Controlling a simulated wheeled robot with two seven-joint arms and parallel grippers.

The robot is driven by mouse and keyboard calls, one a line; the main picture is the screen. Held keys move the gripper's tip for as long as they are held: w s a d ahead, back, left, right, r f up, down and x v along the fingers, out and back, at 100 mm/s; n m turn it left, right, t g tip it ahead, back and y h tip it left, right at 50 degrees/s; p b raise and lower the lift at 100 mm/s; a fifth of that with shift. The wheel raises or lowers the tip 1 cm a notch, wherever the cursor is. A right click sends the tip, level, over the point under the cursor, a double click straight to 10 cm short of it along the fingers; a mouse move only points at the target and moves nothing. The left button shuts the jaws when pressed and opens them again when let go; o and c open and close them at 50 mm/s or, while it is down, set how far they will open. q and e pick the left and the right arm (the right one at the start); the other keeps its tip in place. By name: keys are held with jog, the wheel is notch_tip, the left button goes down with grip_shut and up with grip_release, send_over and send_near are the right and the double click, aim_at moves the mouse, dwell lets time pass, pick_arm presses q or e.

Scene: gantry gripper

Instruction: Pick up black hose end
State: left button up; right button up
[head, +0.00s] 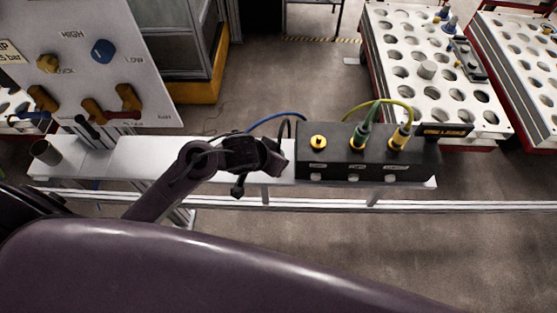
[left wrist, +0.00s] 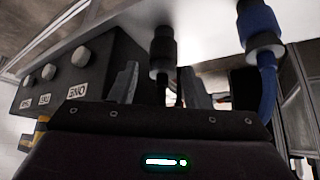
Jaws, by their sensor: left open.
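My left gripper (left wrist: 160,88) is open, with one finger on each side of that hose. I cannot tell whether either finger touches it. In the head view my left gripper (head: 262,158) is at the left end of the black box (head: 425,158). There the hose end is hidden behind the gripper and only an arc of black hose (head: 284,122) may show. My right gripper is not in view.
The box has several labelled knobs and yellow ports, two with green and yellow hoses plugged in. A valve panel (head: 150,30) stands left; white hole trays (head: 390,60) stand back right.

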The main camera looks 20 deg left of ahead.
pick_arm(q)
jog(key=x, duration=0.5)
jog(key=shift+w+a+f, duration=0.1)
jog(key=shift+a+f, duration=0.05)
jog(key=shift+f, duration=0.05)
jog(key=shift+c, duration=0.3)
jog(key=c, duration=0.6)
jog(key=shift+r, duration=0.15)
